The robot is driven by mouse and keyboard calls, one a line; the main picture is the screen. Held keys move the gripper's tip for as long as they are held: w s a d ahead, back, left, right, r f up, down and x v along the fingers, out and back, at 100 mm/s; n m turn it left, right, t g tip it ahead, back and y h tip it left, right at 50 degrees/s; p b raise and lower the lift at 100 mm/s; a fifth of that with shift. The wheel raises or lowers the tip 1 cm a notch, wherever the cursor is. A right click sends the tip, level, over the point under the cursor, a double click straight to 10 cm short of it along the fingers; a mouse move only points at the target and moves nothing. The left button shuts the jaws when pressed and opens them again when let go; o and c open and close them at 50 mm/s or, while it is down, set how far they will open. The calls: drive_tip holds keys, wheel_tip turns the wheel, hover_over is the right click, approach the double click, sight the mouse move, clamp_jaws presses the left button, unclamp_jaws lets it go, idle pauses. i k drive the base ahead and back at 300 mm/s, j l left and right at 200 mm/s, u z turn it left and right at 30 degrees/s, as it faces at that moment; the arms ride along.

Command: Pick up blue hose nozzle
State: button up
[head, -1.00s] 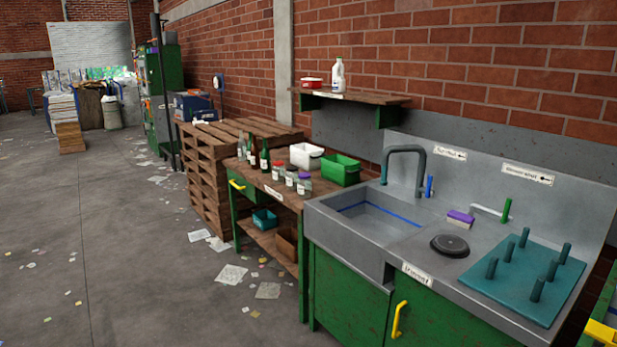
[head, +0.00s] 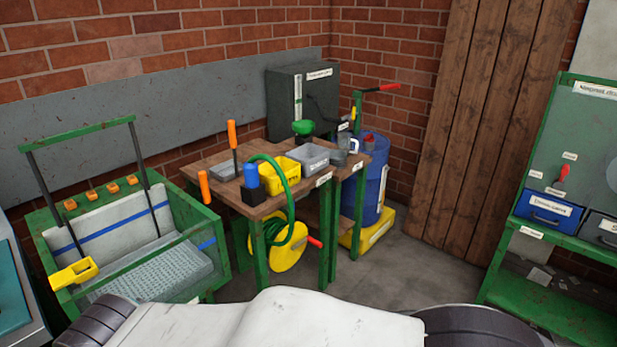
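The blue hose nozzle (head: 251,175) stands upright in a small black holder (head: 254,195) at the front edge of a wooden table. A green hose (head: 285,178) arches over the table close behind it and runs down to a yellow reel (head: 289,250) below. I cannot see clearly where the hose joins the nozzle. My gripper is not in view, and nothing is touching the nozzle.
An orange-handled tool (head: 232,135) stands on the table behind the nozzle. A green-framed basin (head: 215,245) adjoins the table's left. Floor (head: 400,265) is open to the right.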

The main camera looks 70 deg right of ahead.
sight(251, 171)
drive_tip(key=z, duration=2.05)
drive_tip(key=i+l+u, duration=0.1)
drive_tip(key=i+u, duration=0.15)
drive_tip(key=u, duration=0.25)
drive_tip(key=i+l+u, duration=0.2)
drive_tip(key=u, duration=0.3)
drive_tip(key=i+l+u, duration=0.15)
drive_tip(key=l+u, duration=0.2)
drive_tip(key=u, duration=0.15)
drive_tip(key=i+l+u, duration=0.15)
drive_tip(key=l+u, duration=0.15)
drive_tip(key=u, duration=0.2)
drive_tip(key=l+u, duration=0.75)
drive_tip(key=u, duration=0.25)
drive_tip(key=k+l+u, duration=0.1)
drive_tip(key=l+u, duration=0.4)
drive_tip(key=j, duration=0.1)
